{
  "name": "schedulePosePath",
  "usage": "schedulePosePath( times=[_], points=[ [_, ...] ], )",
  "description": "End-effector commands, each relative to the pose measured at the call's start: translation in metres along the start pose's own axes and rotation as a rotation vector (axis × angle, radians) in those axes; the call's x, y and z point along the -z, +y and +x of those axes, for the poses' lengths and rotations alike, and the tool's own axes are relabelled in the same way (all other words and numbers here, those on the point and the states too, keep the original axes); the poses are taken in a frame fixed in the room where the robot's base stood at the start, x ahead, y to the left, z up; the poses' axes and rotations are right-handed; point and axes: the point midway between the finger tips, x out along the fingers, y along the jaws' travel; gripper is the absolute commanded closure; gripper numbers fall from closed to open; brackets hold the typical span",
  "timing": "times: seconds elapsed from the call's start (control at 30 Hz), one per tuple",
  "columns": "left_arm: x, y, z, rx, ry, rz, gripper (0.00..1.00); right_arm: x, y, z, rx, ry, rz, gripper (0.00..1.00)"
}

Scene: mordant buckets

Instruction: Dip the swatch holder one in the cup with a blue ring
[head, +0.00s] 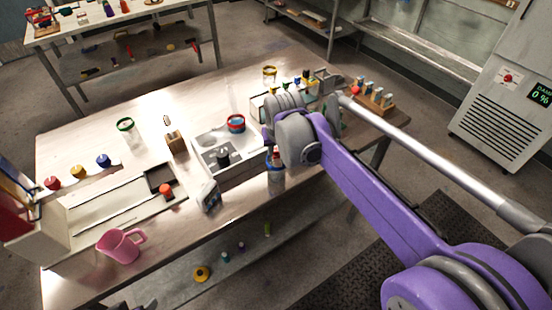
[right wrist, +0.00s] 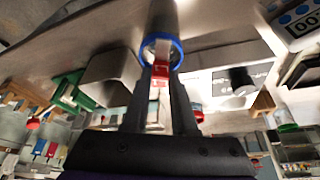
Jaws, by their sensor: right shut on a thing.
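The cup with a blue ring (right wrist: 163,42) stands on the table in the right wrist view, its rim facing my fingers. In the head view its clear body (head: 276,174) shows near the table's front edge, beside my right gripper (head: 274,143). My right gripper (right wrist: 160,82) is shut on a swatch holder with a red grip (right wrist: 160,71). The holder's far end reaches into the blue ring, with a pale part visible inside. How deep it sits, and any number on it, cannot be told. My left gripper is not in view.
A green-ringed cup (head: 126,126) and a yellow-ringed cup (head: 269,73) stand farther off. A grey meter (head: 209,196) and a pink jug (head: 122,246) are near the front edge. A wooden rack (head: 378,100) is at right.

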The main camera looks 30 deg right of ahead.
Motion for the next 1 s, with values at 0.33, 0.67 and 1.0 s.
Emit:
schedulePosePath(
  times=[0.33,0.67,1.0],
  points=[
    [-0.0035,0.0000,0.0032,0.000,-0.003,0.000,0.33,-0.0026,-0.0001,0.0062,0.000,0.000,0.000,1.00],
    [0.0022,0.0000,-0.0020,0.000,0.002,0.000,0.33,0.0006,0.0000,-0.0013,0.000,0.000,0.000,1.00],
    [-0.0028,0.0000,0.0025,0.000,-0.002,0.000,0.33,-0.0030,0.0000,0.0068,0.000,-0.001,0.000,1.00]
  ],
)
